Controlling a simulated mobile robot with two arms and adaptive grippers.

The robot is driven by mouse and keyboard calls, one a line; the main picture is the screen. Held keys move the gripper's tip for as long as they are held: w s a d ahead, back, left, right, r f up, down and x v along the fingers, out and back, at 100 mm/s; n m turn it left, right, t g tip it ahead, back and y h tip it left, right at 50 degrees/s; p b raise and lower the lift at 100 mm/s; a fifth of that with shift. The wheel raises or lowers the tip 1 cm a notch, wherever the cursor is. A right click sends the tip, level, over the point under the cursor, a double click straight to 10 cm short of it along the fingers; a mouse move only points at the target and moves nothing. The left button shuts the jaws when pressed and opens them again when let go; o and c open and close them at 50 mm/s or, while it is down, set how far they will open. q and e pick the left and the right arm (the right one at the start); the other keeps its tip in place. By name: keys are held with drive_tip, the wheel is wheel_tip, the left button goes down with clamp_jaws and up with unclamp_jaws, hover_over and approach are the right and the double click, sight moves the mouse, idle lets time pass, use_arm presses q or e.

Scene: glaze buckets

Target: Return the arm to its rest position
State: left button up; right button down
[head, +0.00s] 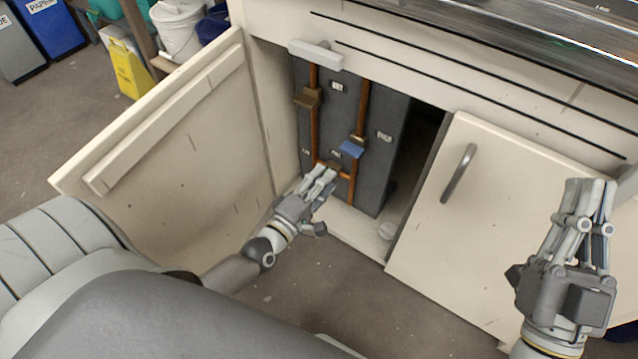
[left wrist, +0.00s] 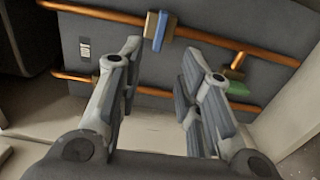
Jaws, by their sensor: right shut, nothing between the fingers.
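My left gripper (head: 320,180) reaches into the open cabinet, in front of the lower part of a dark grey panel with copper pipes. In the left wrist view its two fingers (left wrist: 163,52) stand apart with nothing between them. A blue valve handle (head: 352,149) sits on the right pipe, just above the fingers in the head view; it also shows in the left wrist view (left wrist: 160,30). A green handle (left wrist: 238,88) lies to the right of the fingers there. My right gripper (head: 590,190) is shut and empty, in front of the right cabinet door.
The left cabinet door (head: 185,130) stands wide open beside my left arm. The right door (head: 500,190) with its metal handle (head: 459,173) is beside the opening. A brown valve handle (head: 308,97) is on the left pipe. A metal worktop (head: 520,35) lies above.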

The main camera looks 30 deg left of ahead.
use_arm(q)
drive_tip(key=shift+s, duration=0.5)
